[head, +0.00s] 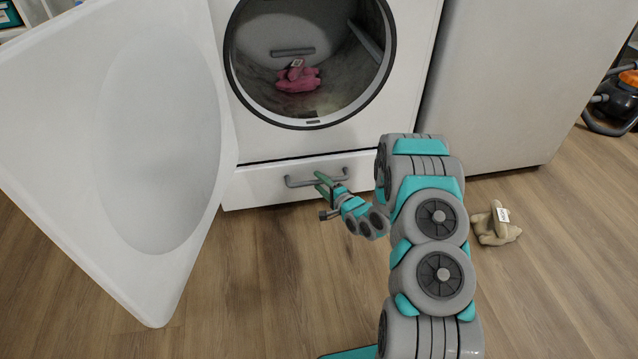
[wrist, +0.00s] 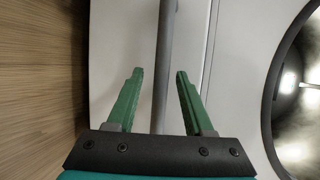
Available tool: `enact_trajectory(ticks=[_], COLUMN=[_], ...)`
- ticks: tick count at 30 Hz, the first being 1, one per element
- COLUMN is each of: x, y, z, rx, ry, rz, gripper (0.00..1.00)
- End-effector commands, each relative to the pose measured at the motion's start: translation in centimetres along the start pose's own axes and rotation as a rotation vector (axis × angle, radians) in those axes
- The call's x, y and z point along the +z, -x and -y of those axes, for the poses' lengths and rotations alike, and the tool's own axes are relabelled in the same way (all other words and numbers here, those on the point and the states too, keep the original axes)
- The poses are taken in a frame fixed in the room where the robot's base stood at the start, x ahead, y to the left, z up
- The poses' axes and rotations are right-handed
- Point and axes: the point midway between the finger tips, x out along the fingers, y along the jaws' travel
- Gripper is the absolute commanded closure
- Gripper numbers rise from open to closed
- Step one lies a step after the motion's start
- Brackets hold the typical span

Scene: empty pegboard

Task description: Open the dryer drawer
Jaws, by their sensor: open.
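The dryer drawer (head: 262,187) is a white panel at the bottom of the dryer, and it looks shut. Its grey bar handle (head: 300,183) runs along its front. My gripper (head: 322,186) is at the right part of the handle. In the wrist view my open gripper (wrist: 158,75) has one green finger on each side of the handle bar (wrist: 161,90). Gaps show between the bar and both fingers. The right end of the handle is partly close to my gripper in the head view.
The dryer door (head: 60,120) hangs wide open at the left. A pink plush toy (head: 298,83) lies in the drum. A tan plush toy (head: 492,230) lies on the floor at the right. A white appliance (head: 530,80) stands beside the dryer. The wooden floor (head: 265,270) before the drawer is clear.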

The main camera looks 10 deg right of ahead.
Motion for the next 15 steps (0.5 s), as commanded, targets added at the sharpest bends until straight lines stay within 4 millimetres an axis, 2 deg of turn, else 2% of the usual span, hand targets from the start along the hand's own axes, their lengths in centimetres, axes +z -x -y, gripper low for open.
enact_trajectory(ticks=[4,11,15], x=[0.04,0.02,0.02], y=[-0.77,-0.85,-0.84], z=[0.03,0.08,0.08], rx=[-0.001,-0.001,-0.001], ry=[0.000,0.000,0.000], rz=[0.000,0.000,0.000], gripper=[0.48,0.48,0.61])
